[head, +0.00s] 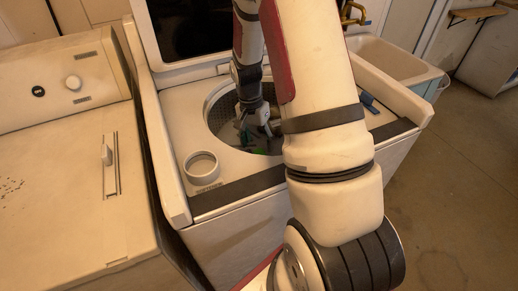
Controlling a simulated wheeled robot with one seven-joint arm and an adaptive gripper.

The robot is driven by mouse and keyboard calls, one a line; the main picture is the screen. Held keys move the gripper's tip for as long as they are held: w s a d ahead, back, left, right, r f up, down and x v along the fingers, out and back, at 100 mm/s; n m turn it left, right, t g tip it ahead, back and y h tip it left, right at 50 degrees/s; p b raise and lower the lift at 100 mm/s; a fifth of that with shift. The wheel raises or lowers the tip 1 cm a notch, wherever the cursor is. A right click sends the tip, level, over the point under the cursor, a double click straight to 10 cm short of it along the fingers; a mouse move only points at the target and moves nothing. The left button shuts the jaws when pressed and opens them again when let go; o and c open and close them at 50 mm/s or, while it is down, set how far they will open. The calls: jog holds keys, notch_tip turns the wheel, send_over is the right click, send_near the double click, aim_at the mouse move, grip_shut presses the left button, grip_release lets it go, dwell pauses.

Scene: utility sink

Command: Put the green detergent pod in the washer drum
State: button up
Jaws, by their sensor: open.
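The washer drum (222,122) is the round perforated opening in the top of the white washer, with its lid raised. My gripper (257,137) is inside the drum opening, pointing down, with its fingers apart. A small green patch, the green detergent pod (262,151), shows just below the fingers, within the opening. It appears apart from the fingers, but its exact contact and depth are hard to tell. My arm hides the right part of the opening.
A white ring-shaped cup (201,166) sits on the washer's front left deck. A blue item (368,101) lies on the right deck. A second white machine (60,190) stands at left, a sink (385,62) behind at right. Open floor lies at right.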

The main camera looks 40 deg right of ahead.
aim_at(255, 152)
jog(key=s+a+r+n+t, duration=0.1)
jog(key=a+r, duration=0.2)
jog(key=r, duration=0.5)
jog(key=s+a+r+n, duration=0.1)
jog(key=a+r+n, duration=0.15)
jog(key=r, duration=0.65)
jog(key=s+a+r+n+t, duration=0.1)
jog(key=s+a+r+n, duration=0.4)
jog(key=s, duration=0.5)
jog(key=s+a+r+n+t, duration=0.1)
jog(key=s+a+r+n, duration=0.4)
jog(key=s+a, duration=0.4)
jog(key=shift+s+r+t+y, duration=0.15)
jog(key=shift+s+t+y, duration=0.2)
jog(key=shift+s, duration=0.55)
